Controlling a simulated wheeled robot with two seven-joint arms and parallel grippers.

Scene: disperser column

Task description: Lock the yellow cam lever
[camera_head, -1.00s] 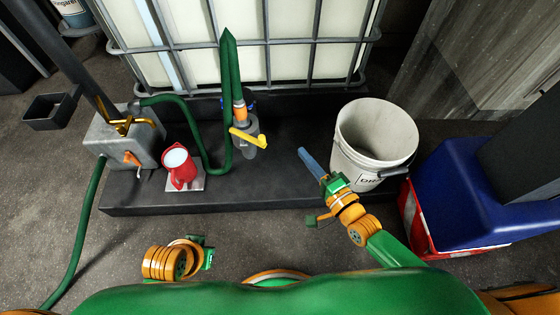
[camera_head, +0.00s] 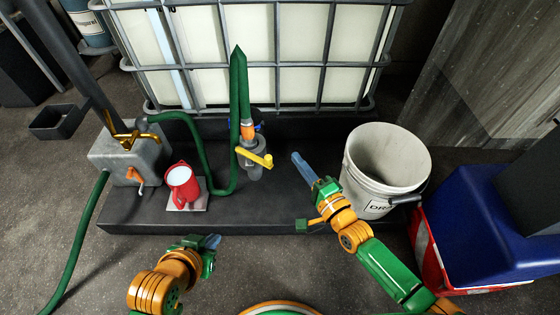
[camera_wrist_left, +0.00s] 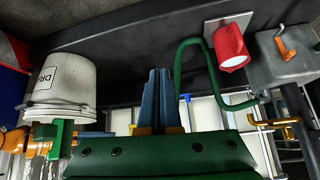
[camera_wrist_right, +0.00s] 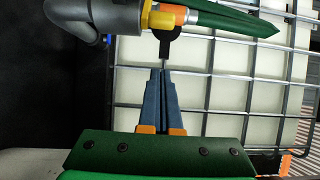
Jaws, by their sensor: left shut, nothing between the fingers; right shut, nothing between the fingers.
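The yellow cam lever (camera_head: 255,157) sits on a grey coupling (camera_head: 254,172) at the end of the green hose, below an orange collar. In the right wrist view the lever (camera_wrist_right: 165,19) is seen end-on, just beyond my fingertips. My right gripper (camera_head: 298,160) is shut and empty, to the right of the lever and apart from it in the head view; it also shows in the right wrist view (camera_wrist_right: 161,72). My left gripper (camera_head: 214,240) is shut and empty, low in front of the black platform; its blue fingers show in the left wrist view (camera_wrist_left: 158,72).
A red jug (camera_head: 182,186) stands on a pale plate at the platform's left. A white bucket (camera_head: 385,165) stands right of my right gripper. The green hose (camera_head: 193,140) loops left of the coupling. A caged tank (camera_head: 270,50) stands behind.

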